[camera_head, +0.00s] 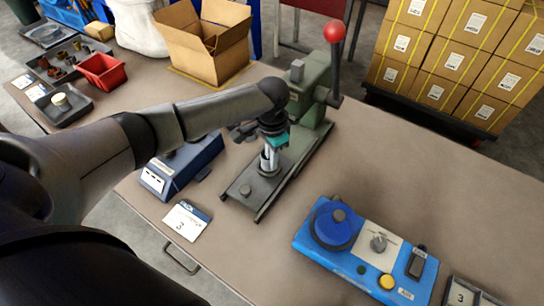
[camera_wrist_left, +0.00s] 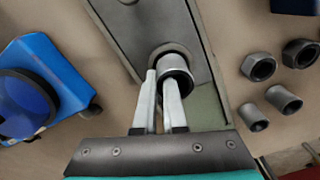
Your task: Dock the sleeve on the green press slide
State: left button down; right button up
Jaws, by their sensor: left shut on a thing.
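The green press (camera_head: 312,85) stands on the table with a red-ball lever. Its slide is a long dark plate (camera_head: 245,190) running toward me. My left gripper (camera_head: 269,150) points down over the slide and is shut on a grey metal sleeve (camera_head: 268,165). In the left wrist view, the gripper's pale fingers (camera_wrist_left: 160,85) reach the sleeve (camera_wrist_left: 176,68). The sleeve is at a round dark seat on the slide (camera_wrist_left: 203,85). I cannot tell whether it is fully down. My right gripper is not in view.
Loose nuts (camera_wrist_left: 258,66) and loose sleeves (camera_wrist_left: 285,98) lie beside the slide. A blue box (camera_head: 182,163) stands left of the press, and a blue station with a knob (camera_head: 365,250) stands right. A label card (camera_head: 187,220) lies in front.

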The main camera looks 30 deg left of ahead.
pick_arm(q)
jog(key=shift+f+b, duration=0.3)
jog(key=shift+f, duration=0.25)
dwell(0.4)
jog(key=c, duration=1.3)
grip_release()
jog(key=shift+o, duration=0.2)
notch_tip(320, 180, up, 11)
jog(key=p, duration=1.3)
jog(key=shift+f, duration=0.1)
